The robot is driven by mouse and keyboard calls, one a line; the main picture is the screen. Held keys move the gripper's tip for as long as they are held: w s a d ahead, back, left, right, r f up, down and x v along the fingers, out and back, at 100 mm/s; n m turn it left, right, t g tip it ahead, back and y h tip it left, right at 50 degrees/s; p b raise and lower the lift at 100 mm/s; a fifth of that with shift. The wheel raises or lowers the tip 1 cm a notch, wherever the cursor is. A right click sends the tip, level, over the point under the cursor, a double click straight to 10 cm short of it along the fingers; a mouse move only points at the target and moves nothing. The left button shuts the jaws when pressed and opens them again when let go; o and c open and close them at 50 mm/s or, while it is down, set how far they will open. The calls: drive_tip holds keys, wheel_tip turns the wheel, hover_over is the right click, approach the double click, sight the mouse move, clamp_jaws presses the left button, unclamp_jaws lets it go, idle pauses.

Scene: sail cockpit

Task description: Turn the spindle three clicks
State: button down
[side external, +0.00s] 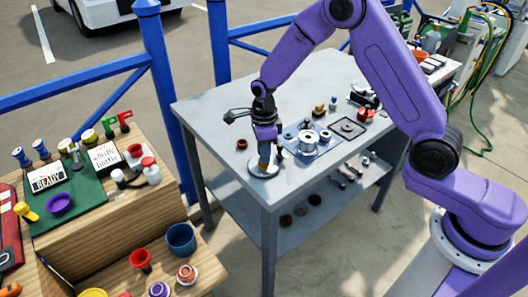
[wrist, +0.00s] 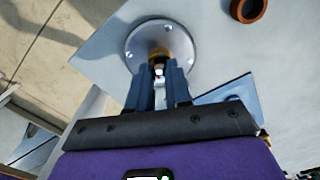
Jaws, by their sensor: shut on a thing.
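A round metal flange (side external: 264,173) with bolt holes sits at the near left corner of the grey table. In the wrist view the flange (wrist: 143,38) has a short brass-coloured spindle (wrist: 157,53) at its middle. My gripper (side external: 265,161) points down over the flange, with its fingers at the spindle. In the wrist view my gripper (wrist: 158,68) has its two dark blue fingers close together, shut on the spindle. The fingers hide much of the spindle, and I cannot read any click marks.
A brown ring (side external: 242,144) lies on the grey table (side external: 205,113) near the flange. A metal fixture (side external: 308,141) and several small parts stand to the right. A wooden bench (side external: 122,215) with coloured items stands at left. Blue railings (side external: 160,75) run behind.

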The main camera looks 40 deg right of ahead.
drive_tip(key=shift+m, duration=0.3)
drive_tip(key=shift+m, duration=1.2)
drive_tip(key=c, duration=1.4)
unclamp_jaws()
drive_tip(key=shift+r, duration=0.1)
drive_tip(key=shift+r, duration=3.4)
